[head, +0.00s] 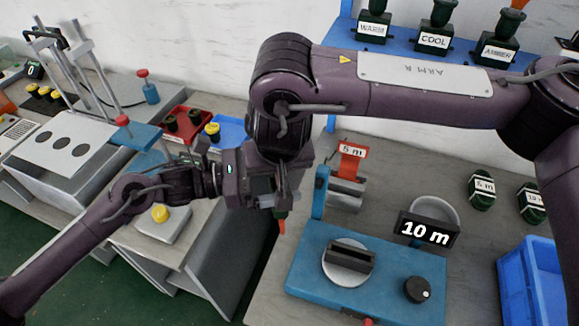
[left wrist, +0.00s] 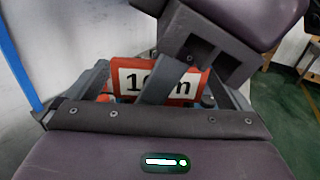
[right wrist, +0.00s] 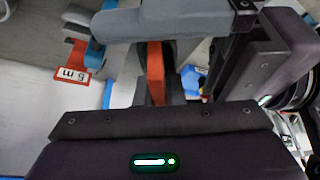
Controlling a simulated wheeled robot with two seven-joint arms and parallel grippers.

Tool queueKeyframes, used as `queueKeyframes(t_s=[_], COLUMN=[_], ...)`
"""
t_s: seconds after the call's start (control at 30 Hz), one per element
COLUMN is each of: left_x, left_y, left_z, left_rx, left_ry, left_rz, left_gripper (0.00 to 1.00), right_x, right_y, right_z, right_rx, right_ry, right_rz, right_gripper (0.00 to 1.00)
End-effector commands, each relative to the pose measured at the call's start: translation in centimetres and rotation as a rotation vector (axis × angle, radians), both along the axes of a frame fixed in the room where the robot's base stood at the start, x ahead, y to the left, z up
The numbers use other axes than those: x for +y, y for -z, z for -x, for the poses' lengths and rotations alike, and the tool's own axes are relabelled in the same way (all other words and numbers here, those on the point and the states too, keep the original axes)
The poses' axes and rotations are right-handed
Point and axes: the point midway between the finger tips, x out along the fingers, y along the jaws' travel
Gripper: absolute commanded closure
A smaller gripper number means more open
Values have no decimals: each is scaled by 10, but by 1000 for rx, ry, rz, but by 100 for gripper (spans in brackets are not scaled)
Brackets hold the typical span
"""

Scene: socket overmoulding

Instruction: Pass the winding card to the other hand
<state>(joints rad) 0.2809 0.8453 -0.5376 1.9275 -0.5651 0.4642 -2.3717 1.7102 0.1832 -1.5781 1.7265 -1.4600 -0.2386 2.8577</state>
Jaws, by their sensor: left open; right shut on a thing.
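The winding card is red-orange with a white "10 m" label. It shows best in the left wrist view (left wrist: 128,78), and only its orange tip shows in the head view (head: 282,227). My right gripper (head: 281,198) hangs down from above and is shut on the card; in the right wrist view the card (right wrist: 155,75) shows edge-on between its fingers. My left gripper (head: 264,188) comes in from the left and is open, its fingers on either side of the card. A right gripper finger crosses in front of the label. Whether the left fingers touch the card is hidden.
A blue winder (head: 310,262) with a "10 m" display (head: 428,230) stands on the bench. Behind it a "5 m" card (head: 352,158) sits in a grey holder. A blue bin (head: 535,285) is at the right. A gap separates this bench from the left one.

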Motion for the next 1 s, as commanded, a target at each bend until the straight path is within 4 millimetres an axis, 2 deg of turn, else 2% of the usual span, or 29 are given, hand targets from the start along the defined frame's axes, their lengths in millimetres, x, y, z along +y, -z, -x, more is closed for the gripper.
queueKeyframes(t_s=[0.2, 0.53, 0.97, 1.0], left_x=[-19, -22, -22, -22], left_y=[0, 0, 0, -1], left_z=[-5, -6, -5, -5], left_rx=[0, 0, 1, -1], left_ry=[0, -1, 0, 1], left_rz=[1, -1, 0, 2], left_gripper=[0, 0, 56, 57], right_x=[0, 0, 0, 0], right_y=[-1, -1, -1, -1], right_z=[0, 0, -1, -1], right_rx=[-2, -2, -2, -2], right_ry=[0, 0, 1, 1], right_rz=[-1, -1, -1, -1], right_gripper=[100, 100, 100, 87])
